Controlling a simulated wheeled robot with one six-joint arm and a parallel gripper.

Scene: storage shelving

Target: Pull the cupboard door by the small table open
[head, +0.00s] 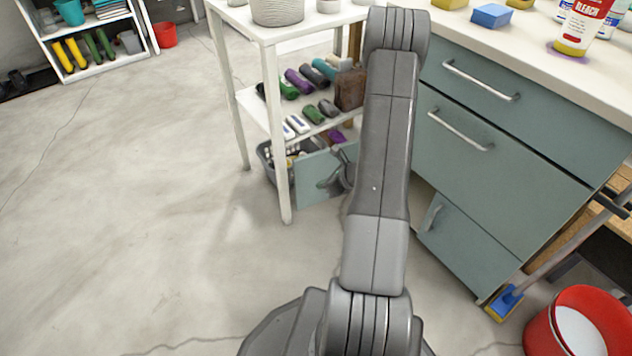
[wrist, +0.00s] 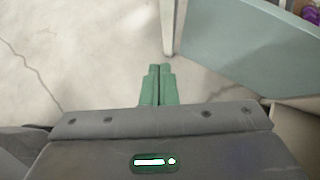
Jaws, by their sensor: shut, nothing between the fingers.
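The blue-green cupboard door (head: 312,180) by the small table (head: 262,110) stands swung out from the cupboard, near the table's front leg. In the wrist view the door (wrist: 245,38) crosses the upper right as a slanting panel. My gripper (wrist: 158,70) has its green fingers together with nothing between them. Its tips are over the floor, left of the door and apart from it in the picture. In the head view my gripper (head: 332,181) shows in front of the door, partly hidden by my arm. The door's handle and hinge side are hidden.
The cupboard's drawers (head: 497,160) and another low door with a handle (head: 432,217) are shut. A red bucket (head: 578,325) and a broom stand at the right. A grey basket (head: 268,160) sits under the table.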

